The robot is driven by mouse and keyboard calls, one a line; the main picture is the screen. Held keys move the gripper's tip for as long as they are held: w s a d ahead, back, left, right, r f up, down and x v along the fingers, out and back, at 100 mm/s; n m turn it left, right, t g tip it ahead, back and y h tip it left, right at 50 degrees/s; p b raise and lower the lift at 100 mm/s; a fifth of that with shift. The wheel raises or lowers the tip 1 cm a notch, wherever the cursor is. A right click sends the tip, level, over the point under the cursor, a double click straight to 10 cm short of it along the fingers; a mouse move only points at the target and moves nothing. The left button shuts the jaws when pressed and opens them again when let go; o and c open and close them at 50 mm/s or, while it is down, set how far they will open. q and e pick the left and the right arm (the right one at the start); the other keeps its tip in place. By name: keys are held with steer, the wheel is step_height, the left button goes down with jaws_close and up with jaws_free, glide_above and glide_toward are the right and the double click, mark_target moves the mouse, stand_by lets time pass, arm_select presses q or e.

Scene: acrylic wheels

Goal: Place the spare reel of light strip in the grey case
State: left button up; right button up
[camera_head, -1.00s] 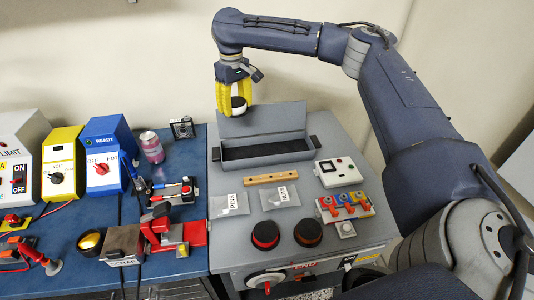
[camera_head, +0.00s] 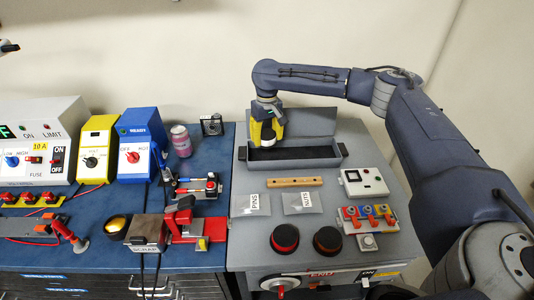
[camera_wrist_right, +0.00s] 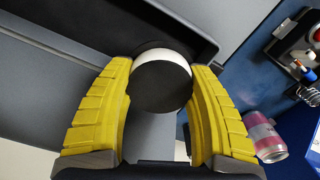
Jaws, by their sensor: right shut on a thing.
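The grey case (camera_head: 331,153) stands open at the back of the grey bench, its lid raised behind it. My right gripper (camera_head: 267,142) is over the left end of the case, its yellow fingers pointing down. It is shut on the reel, a round black and white disc that shows between the fingers in the right wrist view (camera_wrist_right: 160,80). The case's dark inside lies beyond the reel in that view. In the head view the fingers mostly hide the reel, and I cannot tell whether it touches the case. My left gripper is not clearly in view; only a dark tip shows at the upper left edge.
In front of the case are a wooden strip (camera_head: 295,182), a PINS bag (camera_head: 256,205), a NUTS bag (camera_head: 302,203) and two dark round knobs. A white meter box (camera_head: 364,182) is to the right. A pink can (camera_head: 181,141) stands on the blue bench.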

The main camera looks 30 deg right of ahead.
mark_target(266, 157)
steer(key=shift+f, duration=3.8)
steer(key=shift+f, duration=0.15)
steer(key=o, duration=0.9)
steer(key=shift+o, duration=0.3)
step_height(266, 157, up, 12)
steer(key=shift+r, duration=0.15)
